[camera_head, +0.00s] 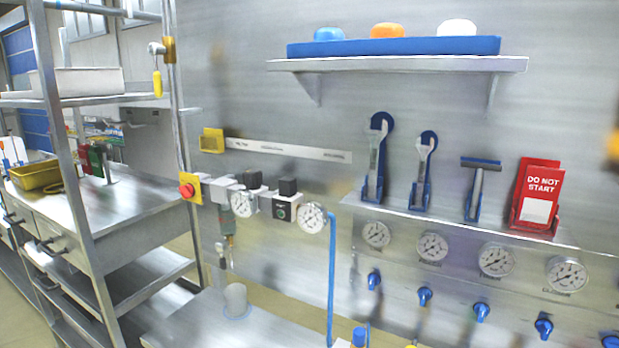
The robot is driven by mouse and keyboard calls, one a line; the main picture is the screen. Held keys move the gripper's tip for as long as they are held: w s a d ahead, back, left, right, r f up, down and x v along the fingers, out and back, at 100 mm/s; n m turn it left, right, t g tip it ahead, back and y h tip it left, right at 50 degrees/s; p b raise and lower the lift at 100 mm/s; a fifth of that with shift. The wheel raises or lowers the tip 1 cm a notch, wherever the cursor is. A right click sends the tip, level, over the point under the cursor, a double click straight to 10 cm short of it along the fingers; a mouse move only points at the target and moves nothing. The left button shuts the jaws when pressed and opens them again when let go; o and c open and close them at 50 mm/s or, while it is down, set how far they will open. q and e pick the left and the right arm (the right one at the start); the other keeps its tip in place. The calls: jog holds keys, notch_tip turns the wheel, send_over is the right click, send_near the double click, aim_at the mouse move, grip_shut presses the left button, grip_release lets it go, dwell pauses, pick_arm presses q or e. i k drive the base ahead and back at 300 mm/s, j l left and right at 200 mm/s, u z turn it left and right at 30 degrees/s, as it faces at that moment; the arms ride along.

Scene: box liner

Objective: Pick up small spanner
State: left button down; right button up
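Two spanners stand upright in blue holders on a narrow metal ledge on the wall panel. The smaller spanner (423,160) is silver, with a round blue disc behind its head, and sits second from the left. The larger spanner (374,158) stands just left of it, in the same kind of blue holder. Neither of my grippers shows in the head view.
A blue scraper-like tool (475,188) and red "DO NOT START" tags (537,196) stand to the right on the ledge (450,217). A shelf (400,64) with a blue tray (394,47) is above. Gauges (432,246) and blue valves (425,296) are below.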

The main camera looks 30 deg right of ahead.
aim_at(424, 150)
jog(key=z, duration=1.6)
